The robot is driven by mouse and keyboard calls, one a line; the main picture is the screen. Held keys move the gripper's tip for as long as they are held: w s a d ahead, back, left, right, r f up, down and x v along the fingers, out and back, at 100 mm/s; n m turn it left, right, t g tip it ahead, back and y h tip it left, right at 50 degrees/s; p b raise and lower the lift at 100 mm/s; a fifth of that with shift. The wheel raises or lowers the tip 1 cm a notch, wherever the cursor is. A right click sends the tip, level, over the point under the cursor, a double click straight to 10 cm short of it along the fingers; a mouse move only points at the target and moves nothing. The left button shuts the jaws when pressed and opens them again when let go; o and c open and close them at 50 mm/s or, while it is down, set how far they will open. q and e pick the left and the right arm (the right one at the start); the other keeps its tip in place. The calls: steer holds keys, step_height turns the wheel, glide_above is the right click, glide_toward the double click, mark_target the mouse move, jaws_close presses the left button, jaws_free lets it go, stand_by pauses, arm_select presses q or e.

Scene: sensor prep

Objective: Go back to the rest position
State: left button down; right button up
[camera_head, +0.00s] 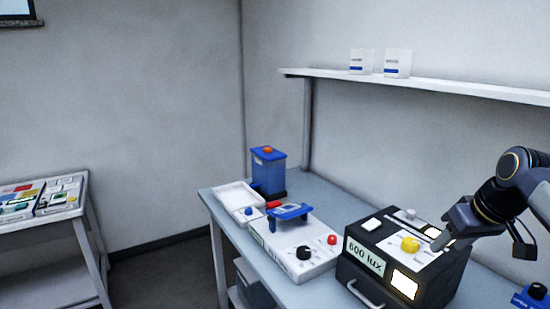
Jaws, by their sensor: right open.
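My right gripper (438,241) comes in from the right edge over the black box (352,278) marked "600 lux". The fingers point down and left, close to the white top panel (424,262) and right of the yellow knob (410,244). I see nothing held between the fingers. I cannot tell whether the fingertips touch the panel. My left gripper is not in view.
The grey-blue bench (231,222) also holds a white device (290,243) with a black dial, a blue container (269,169), and a white tray (240,195). A shelf (440,86) hangs above. A side table (50,222) stands left, with open floor between.

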steer(key=s+a+f+m+y, duration=0.1)
steer(key=s+a+f, duration=0.7)
steer(key=s+a, duration=0.1)
steer(key=s+a+f+m+y, duration=0.1)
steer(key=s+a+f, duration=0.7)
steer(key=s, duration=0.4)
steer(key=shift+s+a+t+y, duration=0.25)
steer(key=shift+a+t+y, duration=0.15)
steer(key=shift+a, duration=0.25)
